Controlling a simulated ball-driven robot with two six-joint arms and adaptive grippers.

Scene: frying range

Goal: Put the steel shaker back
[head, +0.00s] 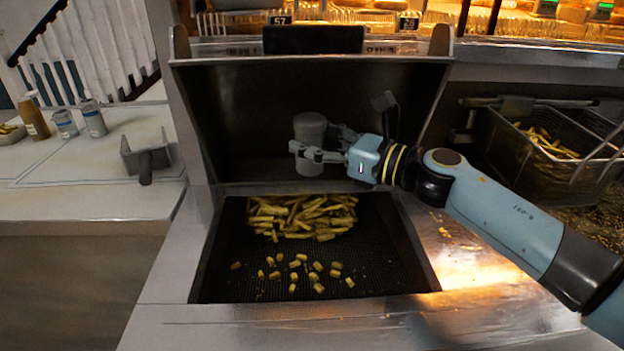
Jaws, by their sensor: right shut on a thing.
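The steel shaker (310,130) is a grey cylinder with a domed top. It is upright, above the back of the fry station's dark mesh bed (380,245). My right gripper (308,153) comes in from the right and is shut around the shaker's body. Fries (300,214) are heaped on the mesh below it, with several short pieces (310,275) nearer the front. My left gripper is not in view.
On the left counter (75,195) stand a brown bottle (34,120), two grey-white containers (66,124) (93,118) and a grey scoop (146,158). The counter's front is clear. A fryer basket (540,145) with fries is at right. The station's raised metal sides flank the shaker.

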